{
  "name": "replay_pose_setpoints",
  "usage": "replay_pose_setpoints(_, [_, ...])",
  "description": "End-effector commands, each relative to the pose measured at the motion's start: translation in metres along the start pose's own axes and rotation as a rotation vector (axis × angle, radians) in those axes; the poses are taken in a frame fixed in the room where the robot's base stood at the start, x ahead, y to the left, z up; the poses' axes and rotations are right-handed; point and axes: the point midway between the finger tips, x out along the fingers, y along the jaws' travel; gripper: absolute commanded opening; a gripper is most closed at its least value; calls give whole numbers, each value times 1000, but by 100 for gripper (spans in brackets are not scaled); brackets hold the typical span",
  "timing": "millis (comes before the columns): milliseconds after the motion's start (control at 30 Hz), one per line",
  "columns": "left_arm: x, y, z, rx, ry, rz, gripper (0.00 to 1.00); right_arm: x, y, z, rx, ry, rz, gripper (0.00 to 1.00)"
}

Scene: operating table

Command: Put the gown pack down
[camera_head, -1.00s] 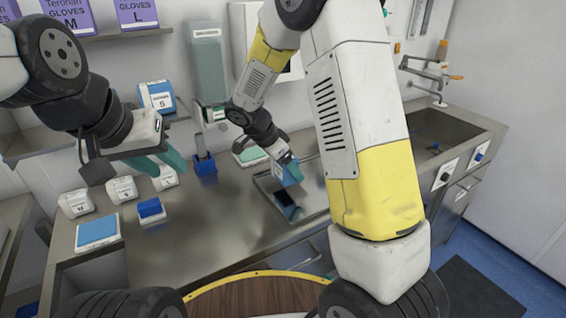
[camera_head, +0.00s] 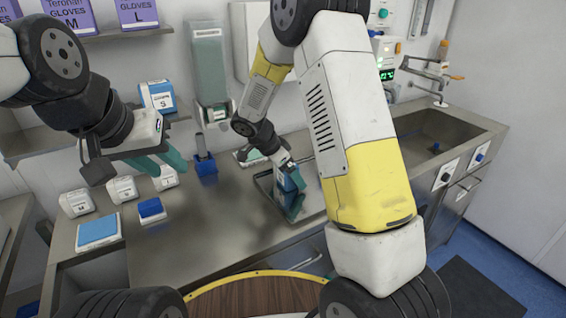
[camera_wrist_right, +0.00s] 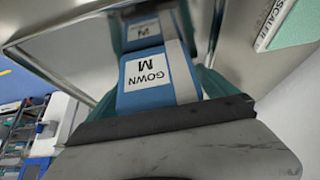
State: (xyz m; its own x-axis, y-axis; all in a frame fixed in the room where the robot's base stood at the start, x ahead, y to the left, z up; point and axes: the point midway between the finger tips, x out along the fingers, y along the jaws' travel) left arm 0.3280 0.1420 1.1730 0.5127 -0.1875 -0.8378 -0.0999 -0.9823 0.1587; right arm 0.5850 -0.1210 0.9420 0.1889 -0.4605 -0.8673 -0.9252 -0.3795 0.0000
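The gown pack is a small blue box with a white label reading "GOWN M" (camera_wrist_right: 148,77) in the right wrist view. In the head view the pack (camera_head: 287,183) is low over the metal tray (camera_head: 264,184). My right gripper (camera_head: 290,186) has its teal fingers on both sides of the pack and is shut on it. The tray's shiny floor mirrors the pack; I cannot tell whether the pack touches it. My left gripper (camera_head: 160,163) is open and empty above the counter's left part.
A blue holder (camera_head: 205,166) stands left of the tray. Small white boxes (camera_head: 122,189), a box with a blue top (camera_head: 151,209) and a flat blue pack (camera_head: 98,231) are on the counter's left. A sink (camera_head: 440,135) is at the right. The counter's middle is clear.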

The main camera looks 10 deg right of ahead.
Motion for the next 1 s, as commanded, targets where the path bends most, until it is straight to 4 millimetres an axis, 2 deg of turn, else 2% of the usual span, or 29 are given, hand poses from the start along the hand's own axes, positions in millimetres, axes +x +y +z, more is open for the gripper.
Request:
replay_pose_setpoints(300, [0, 0, 0, 0, 0, 0, 36, -1, 0, -1, 1, 0, 0, 99])
replay_pose_setpoints(433, [0, 0, 0, 0, 0, 0, 36, -10, -1, -2, 1, 1, -2, 99])
replay_pose_setpoints(800, [0, 0, 0, 0, 0, 0, 36, -86, -1, -1, 0, 0, -6, 99])
replay_pose_setpoints(1000, [0, 0, 0, 0, 0, 0, 36, -114, -1, -1, 1, 0, -3, 99])
